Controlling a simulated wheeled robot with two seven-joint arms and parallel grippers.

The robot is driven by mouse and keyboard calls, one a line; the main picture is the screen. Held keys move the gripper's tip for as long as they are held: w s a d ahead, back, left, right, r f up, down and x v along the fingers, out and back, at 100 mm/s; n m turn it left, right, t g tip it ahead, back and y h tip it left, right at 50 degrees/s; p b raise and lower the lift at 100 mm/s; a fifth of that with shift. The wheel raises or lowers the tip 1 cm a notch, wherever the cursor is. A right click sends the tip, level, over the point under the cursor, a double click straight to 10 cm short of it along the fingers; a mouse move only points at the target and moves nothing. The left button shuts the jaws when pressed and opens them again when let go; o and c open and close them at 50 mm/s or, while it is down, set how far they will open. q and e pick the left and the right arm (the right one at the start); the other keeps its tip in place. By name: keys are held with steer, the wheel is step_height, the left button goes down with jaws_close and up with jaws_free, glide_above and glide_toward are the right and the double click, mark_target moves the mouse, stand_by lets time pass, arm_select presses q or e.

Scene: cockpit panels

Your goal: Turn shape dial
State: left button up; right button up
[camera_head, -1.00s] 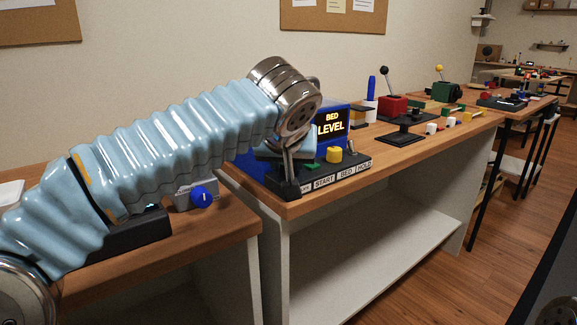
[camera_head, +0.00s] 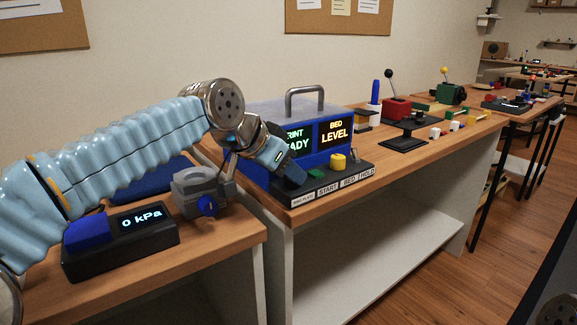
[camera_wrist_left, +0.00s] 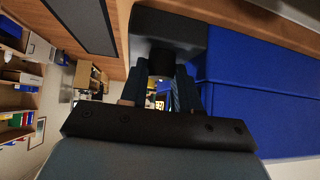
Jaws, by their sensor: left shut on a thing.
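The blue machine (camera_head: 318,158) has two lit screens, PRINT READY and BED LEVEL, and a black control strip (camera_head: 318,187) along its front. My left gripper (camera_head: 290,178) points down at the strip's left end, over its leftmost label. It is shut on a small knob there, which I take for the shape dial; the fingers and wrist hide it in the head view. In the left wrist view the fingers (camera_wrist_left: 161,92) close around the dark knob (camera_wrist_left: 160,66), against the black strip (camera_wrist_left: 165,27). My right gripper is not in view.
A yellow knob (camera_head: 338,161) stands on the strip, right of my left gripper. A grey device with a blue knob (camera_head: 207,206) and a 0 kPa display box (camera_head: 120,240) stand on the near table under my arm. Lever boxes (camera_head: 396,107) stand farther right.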

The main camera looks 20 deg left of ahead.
arm_select(q)
steer(key=shift+m+h, duration=0.3)
steer(key=o, duration=1.1)
steer(key=shift+c, duration=0.2)
